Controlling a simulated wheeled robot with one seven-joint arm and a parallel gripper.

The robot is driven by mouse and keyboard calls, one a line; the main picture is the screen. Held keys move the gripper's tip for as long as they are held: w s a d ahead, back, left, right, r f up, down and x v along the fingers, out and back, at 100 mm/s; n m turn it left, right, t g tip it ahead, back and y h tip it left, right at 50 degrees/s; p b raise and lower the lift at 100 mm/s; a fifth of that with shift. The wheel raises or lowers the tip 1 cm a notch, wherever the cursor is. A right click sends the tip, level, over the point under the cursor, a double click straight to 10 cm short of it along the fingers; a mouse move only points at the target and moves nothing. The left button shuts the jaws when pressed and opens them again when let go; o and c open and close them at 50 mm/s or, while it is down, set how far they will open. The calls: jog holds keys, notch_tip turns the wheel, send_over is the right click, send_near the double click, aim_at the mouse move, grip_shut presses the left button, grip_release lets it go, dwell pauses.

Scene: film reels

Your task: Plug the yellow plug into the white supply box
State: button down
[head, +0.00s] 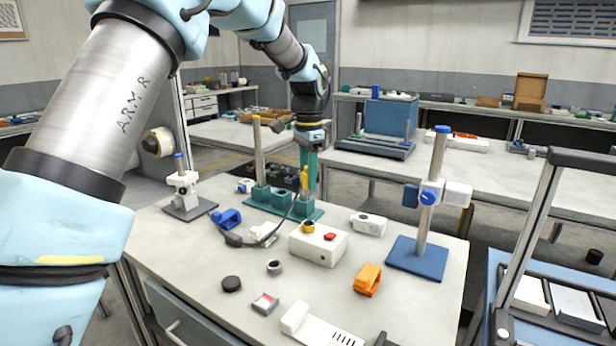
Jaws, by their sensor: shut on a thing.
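The white supply box (318,252) sits on the near workbench, right of its middle. Its top carries a yellow round socket (308,226) and a red button (330,237). My gripper (307,178) points down behind the box, with its teal fingers shut on the yellow plug (304,181). The plug is upright and, in this view, above the socket and apart from it. A dark cable (277,229) runs from the plug down to the bench on the left. The fingers partly hide the plug.
A teal stand (256,195) with posts is behind the box. A blue-based post stand (418,257) rises on the right. An orange part (367,280), a white part (369,224) and a grey ring (274,267) lie around the box. The bench's front middle has free room.

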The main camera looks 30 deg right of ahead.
aim_at(308, 195)
jog(key=shift+f+b, duration=1.2)
jog(key=shift+f, duration=1.9)
jog(key=shift+f, duration=0.1)
jog(key=shift+f+b, duration=0.7)
jog(key=shift+f, duration=1.15)
jog(key=c, duration=0.5)
grip_release()
jog(key=shift+r, duration=0.1)
notch_tip(308, 195, up, 11)
jog(key=shift+f+b, duration=0.15)
jog(key=shift+b, duration=0.4)
